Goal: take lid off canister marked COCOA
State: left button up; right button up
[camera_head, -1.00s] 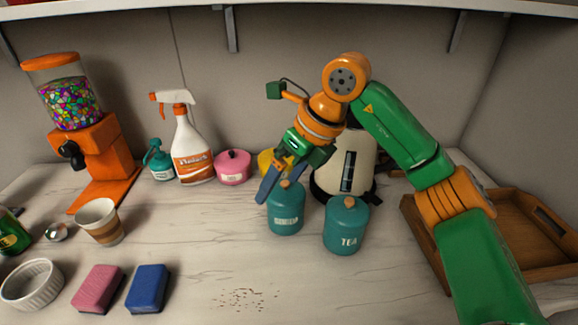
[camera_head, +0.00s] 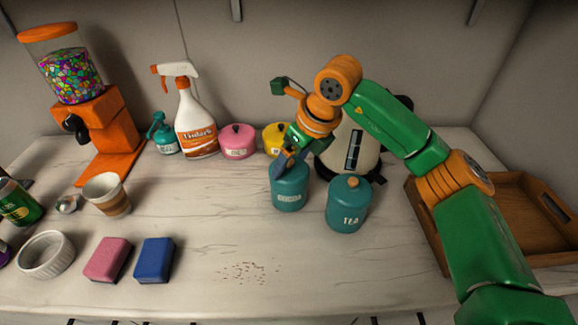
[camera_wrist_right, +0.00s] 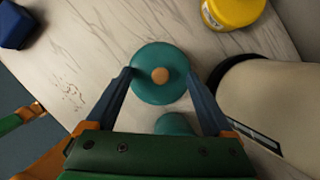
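The left teal canister (camera_head: 289,190) stands upright with its lid on. Its small label is blurred but looks like COCOA. My right gripper (camera_head: 283,165) is over its top, pointing down. In the right wrist view the round teal lid (camera_wrist_right: 152,91) with its tan knob (camera_wrist_right: 159,75) lies between the spread fingers of the right gripper (camera_wrist_right: 163,82), which is open and empty. In the head view the gripper hides the knob. A second teal canister (camera_head: 348,206), marked TEA, stands just to the right. What looks like part of my left gripper (camera_wrist_right: 36,111) shows at the wrist view's left edge.
A cream kettle (camera_head: 342,150) stands close behind the canisters. Pink (camera_head: 238,142) and yellow (camera_head: 273,138) lidded canisters and a spray bottle (camera_head: 195,125) stand at the back. A wooden tray (camera_head: 520,190) is at right.

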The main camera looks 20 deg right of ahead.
jog(key=shift+s, duration=0.15)
jog(key=c, duration=0.6)
jog(key=shift+f, duration=0.1)
jog(key=shift+c, duration=0.4)
jog(key=shift+s, duration=0.1)
